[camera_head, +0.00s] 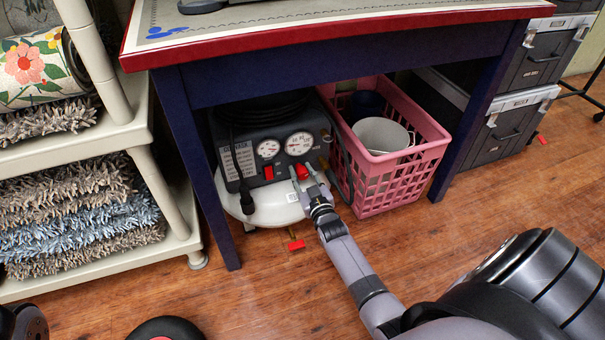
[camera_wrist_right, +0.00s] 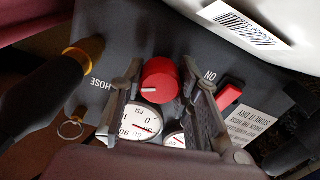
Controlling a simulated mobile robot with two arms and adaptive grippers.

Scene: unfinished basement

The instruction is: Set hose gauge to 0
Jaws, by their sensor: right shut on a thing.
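The air compressor (camera_head: 262,195) stands under the table, with a dark panel bearing two round gauges. The hose gauge (camera_head: 299,143) is the right one there; in the wrist view it is the left dial (camera_wrist_right: 135,122), near the HOSE label. Its needle shows, but I cannot read an exact value. The red knob (camera_wrist_right: 160,74) sits beside the dials, its white mark pointing left in the wrist view. My right gripper (camera_head: 306,180) is shut on the knob, with one finger on each side. It also shows in the wrist view (camera_wrist_right: 163,80). My left gripper is out of view.
A pink basket (camera_head: 395,185) with a white bucket (camera_head: 380,135) stands close right of the compressor. The table (camera_head: 335,38) hangs overhead, with a leg (camera_head: 198,165) at left. A red switch (camera_wrist_right: 229,97) is near the knob. A shelf (camera_head: 140,125) stands left. Front floor is open.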

